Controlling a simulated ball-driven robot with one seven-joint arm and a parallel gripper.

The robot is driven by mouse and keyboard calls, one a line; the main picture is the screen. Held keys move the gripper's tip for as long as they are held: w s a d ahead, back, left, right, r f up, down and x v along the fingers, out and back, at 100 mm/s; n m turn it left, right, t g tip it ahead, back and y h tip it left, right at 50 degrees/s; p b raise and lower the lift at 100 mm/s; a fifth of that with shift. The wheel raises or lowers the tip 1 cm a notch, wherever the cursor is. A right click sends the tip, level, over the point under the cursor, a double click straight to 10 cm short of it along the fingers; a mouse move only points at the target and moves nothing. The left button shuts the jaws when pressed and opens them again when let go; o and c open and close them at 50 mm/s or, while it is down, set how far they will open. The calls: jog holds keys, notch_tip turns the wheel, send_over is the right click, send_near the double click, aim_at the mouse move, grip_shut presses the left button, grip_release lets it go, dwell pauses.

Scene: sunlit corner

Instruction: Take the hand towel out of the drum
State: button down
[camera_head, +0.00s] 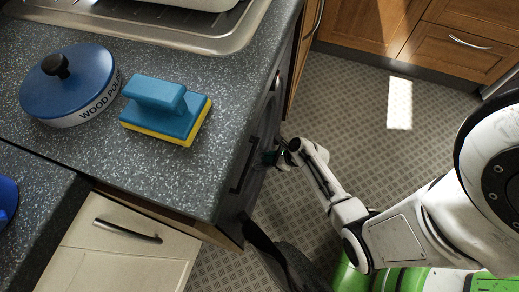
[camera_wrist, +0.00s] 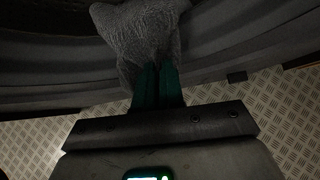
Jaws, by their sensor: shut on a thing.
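The hand towel (camera_wrist: 140,30) is grey and bunched, and shows at the top of the wrist view. My gripper (camera_wrist: 157,72) has its teal fingers shut on the lower part of the towel. The towel hangs against the dark opening of the drum, with the curved grey rim (camera_wrist: 60,72) running behind and beside it. In the head view my gripper (camera_head: 283,156) is at the dark front of the machine under the worktop, and I cannot make out the towel there. The upper end of the towel is cut off by the wrist view's edge.
The speckled worktop (camera_head: 110,165) juts out over the machine front. On it are a blue-lidded wood polish tin (camera_head: 70,85) and a blue and yellow sponge (camera_head: 166,110). A dark curved shape (camera_head: 290,268) stands low near my arm. The patterned floor (camera_head: 350,110) beyond is clear.

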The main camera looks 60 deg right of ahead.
jog(key=s+d, duration=0.2)
jog(key=s, duration=0.8)
jog(key=s+d, duration=0.2)
jog(key=s, duration=0.9)
jog(key=shift+s, duration=0.2)
jog(key=shift+d, duration=0.1)
